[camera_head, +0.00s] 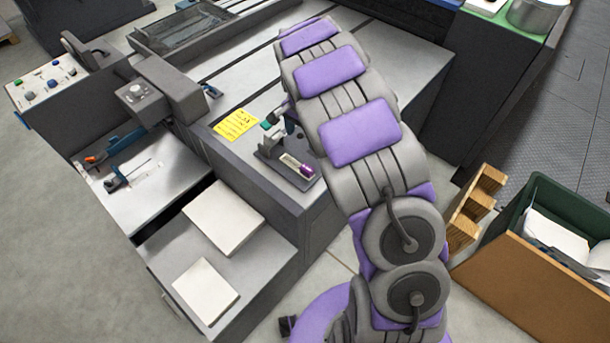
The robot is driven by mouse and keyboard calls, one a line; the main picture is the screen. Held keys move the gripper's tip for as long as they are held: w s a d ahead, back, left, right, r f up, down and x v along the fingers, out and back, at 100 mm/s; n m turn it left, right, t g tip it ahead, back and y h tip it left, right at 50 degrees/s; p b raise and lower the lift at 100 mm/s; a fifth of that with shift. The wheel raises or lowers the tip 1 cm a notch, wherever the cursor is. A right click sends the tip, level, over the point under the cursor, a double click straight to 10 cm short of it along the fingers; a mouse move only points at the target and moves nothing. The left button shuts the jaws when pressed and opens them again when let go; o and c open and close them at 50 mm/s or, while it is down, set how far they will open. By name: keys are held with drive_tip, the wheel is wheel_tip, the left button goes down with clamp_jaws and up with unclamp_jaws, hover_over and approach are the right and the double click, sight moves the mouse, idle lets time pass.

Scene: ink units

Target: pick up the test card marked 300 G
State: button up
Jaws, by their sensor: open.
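No marking reading 300 G can be read in this view, so I cannot tell which thing is the test card. Two plain white stacks or cards lie flat on the low grey shelf at the lower left: a rear one (223,217) and a front one (205,291). A yellow note (237,124) with small, illegible writing lies on the grey bench top. My purple and grey arm rises through the middle and covers part of the bench.
A small dark stand (272,153) with a purple-ended piece sits at the bench corner. A machine with a dial (135,92) stands left, near a button panel (45,84). A wooden rack (470,216) and a bin of paper (528,277) stand right. Left floor is clear.

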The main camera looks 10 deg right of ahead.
drive_tip(key=f, duration=0.1)
drive_tip(key=b, duration=0.2)
hover_over(306, 169)
drive_tip(key=a, duration=0.1)
drive_tip(key=f, duration=1.1)
drive_tip(key=shift+w+a+f, duration=0.15)
drive_tip(key=shift+a, duration=0.05)
drive_tip(key=shift+d+f+b, duration=0.4)
drive_tip(key=shift+d+f, duration=0.2)
drive_tip(key=shift+f, duration=0.1)
drive_tip(key=f, duration=0.2)
drive_tip(key=f+b, duration=0.1)
drive_tip(key=shift+d+f, duration=0.25)
drive_tip(key=shift+f, duration=0.05)
drive_tip(key=shift+a+f, duration=0.25)
drive_tip(key=shift+f, duration=0.15)
drive_tip(key=shift+a, duration=0.1)
drive_tip(key=shift+c, duration=0.3)
drive_tip(key=shift+d, duration=0.2)
drive_tip(key=c, duration=1.1)
